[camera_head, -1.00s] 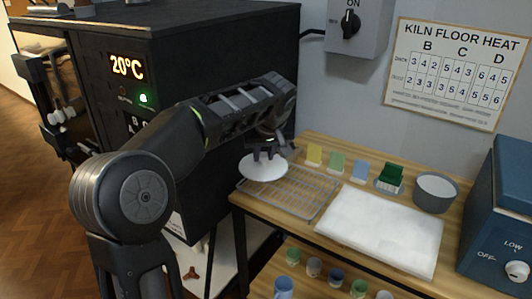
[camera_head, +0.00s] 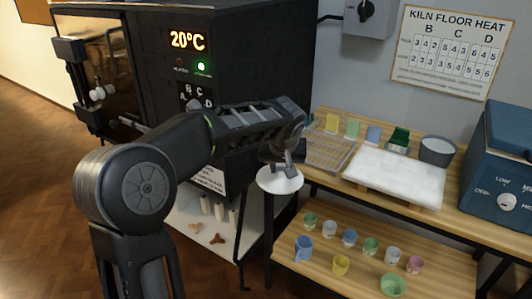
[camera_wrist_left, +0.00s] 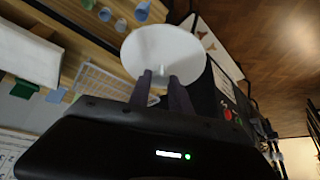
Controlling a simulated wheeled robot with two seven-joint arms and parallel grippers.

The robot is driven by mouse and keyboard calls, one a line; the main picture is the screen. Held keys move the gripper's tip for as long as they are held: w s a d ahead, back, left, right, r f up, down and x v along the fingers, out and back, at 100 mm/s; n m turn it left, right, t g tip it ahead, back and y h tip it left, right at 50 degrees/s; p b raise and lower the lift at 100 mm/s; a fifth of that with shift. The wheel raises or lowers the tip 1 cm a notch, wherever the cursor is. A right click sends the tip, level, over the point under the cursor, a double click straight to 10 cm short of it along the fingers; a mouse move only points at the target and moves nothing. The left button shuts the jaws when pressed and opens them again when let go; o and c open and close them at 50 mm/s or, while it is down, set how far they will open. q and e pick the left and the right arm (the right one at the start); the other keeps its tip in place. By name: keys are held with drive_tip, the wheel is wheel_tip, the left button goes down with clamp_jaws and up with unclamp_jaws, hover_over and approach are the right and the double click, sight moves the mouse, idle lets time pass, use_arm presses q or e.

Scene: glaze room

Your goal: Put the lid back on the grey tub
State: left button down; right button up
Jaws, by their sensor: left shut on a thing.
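My left gripper (camera_head: 287,166) is shut on the knob of a round white lid (camera_head: 279,183). The lid is held roughly level in the air, just off the left front corner of the upper bench. In the left wrist view the lid (camera_wrist_left: 160,50) shows as a pale disc with its knob between the two fingers (camera_wrist_left: 166,82). The grey tub (camera_head: 437,152) stands open at the back right of the bench, beside the white slab and well to the right of the lid. My right gripper is not in view.
A wire rack (camera_head: 330,151), a white slab (camera_head: 395,178) and several coloured tiles lie on the bench between lid and tub. A blue box (camera_head: 500,160) stands right of the tub. A black kiln (camera_head: 240,50) is at left. Cups fill the lower shelf (camera_head: 440,270).

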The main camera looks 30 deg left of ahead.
use_arm(q)
drive_tip(key=s+d+f+m+h, duration=0.1)
drive_tip(key=s+d+f+m, duration=0.2)
drive_tip(key=d+f, duration=0.3)
drive_tip(key=s+d+f+m+t+h, duration=0.1)
drive_tip(key=s+d+f+m+h, duration=0.1)
drive_tip(key=d+f, duration=0.4)
drive_tip(key=s+d+m, duration=0.1)
drive_tip(key=d, duration=0.4)
drive_tip(key=shift+s+d+f, duration=0.15)
drive_tip(key=shift+s+f, duration=0.15)
drive_tip(key=shift+f, duration=0.05)
